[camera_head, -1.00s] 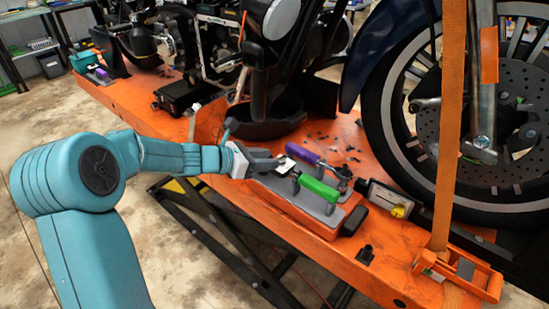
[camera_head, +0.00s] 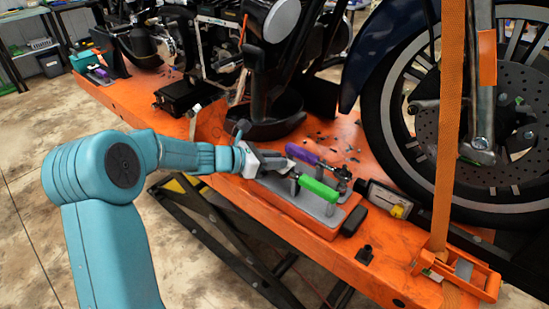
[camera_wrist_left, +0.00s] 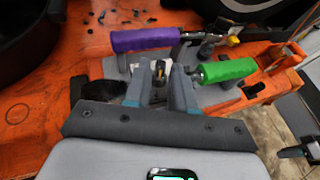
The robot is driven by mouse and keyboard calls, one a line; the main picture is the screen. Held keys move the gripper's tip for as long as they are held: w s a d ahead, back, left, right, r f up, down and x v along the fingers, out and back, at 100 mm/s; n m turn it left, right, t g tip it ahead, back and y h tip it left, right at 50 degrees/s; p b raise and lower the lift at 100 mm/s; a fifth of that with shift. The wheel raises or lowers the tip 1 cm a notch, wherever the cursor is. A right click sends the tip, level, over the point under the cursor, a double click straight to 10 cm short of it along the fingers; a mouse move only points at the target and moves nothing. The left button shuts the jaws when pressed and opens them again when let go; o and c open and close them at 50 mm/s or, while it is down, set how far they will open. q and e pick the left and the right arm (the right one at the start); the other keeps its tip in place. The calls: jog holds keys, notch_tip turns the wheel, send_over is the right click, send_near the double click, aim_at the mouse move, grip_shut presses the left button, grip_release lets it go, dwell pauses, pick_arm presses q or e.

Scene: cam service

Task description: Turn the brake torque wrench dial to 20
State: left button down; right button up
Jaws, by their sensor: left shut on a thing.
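Two tools lie across a grey holder on an orange base (camera_head: 322,225). One has a purple handle (camera_head: 302,154), the other a green handle (camera_head: 318,190). In the left wrist view the purple handle (camera_wrist_left: 155,37) is ahead to the left and the green handle (camera_wrist_left: 228,69) to the right. My left gripper (camera_head: 284,166) reaches in between them. Its fingers (camera_wrist_left: 161,72) are shut on a small dark and brass-coloured piece (camera_wrist_left: 158,68), mostly hidden between them. No dial number is readable. My right gripper is not in view.
A dark box with a yellow knob (camera_head: 398,211) stands right of the tools. A black pan (camera_head: 265,122) sits behind them. The motorcycle wheel (camera_head: 490,190) and an orange strap (camera_head: 449,130) rise at the right. Small loose parts lie on the orange lift (camera_head: 355,250).

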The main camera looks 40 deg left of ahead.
pick_arm(q)
jog(key=p, duration=0.1)
jog(key=m+g+h+p, duration=0.1)
jog(key=m+h+p, duration=0.1)
jog(key=p, duration=0.1)
jog(key=shift+w+a+r+g, duration=0.15)
jog(key=shift+a+r+g, duration=0.1)
jog(key=shift+g, duration=0.15)
jog(key=shift+w+a+f+m+g+h+p, duration=0.1)
jog(key=shift+m+g+h+p, duration=0.45)
jog(key=shift+m, duration=0.25)
jog(key=shift+w+a+f+m+g+h+p, duration=0.1)
jog(key=shift+m+g+h+p, duration=0.55)
jog(key=shift+m+g+h, duration=0.3)
jog(key=c, duration=1.2)
grip_release()
jog(key=shift+o, duration=0.2)
jog(key=shift+f, duration=0.1)
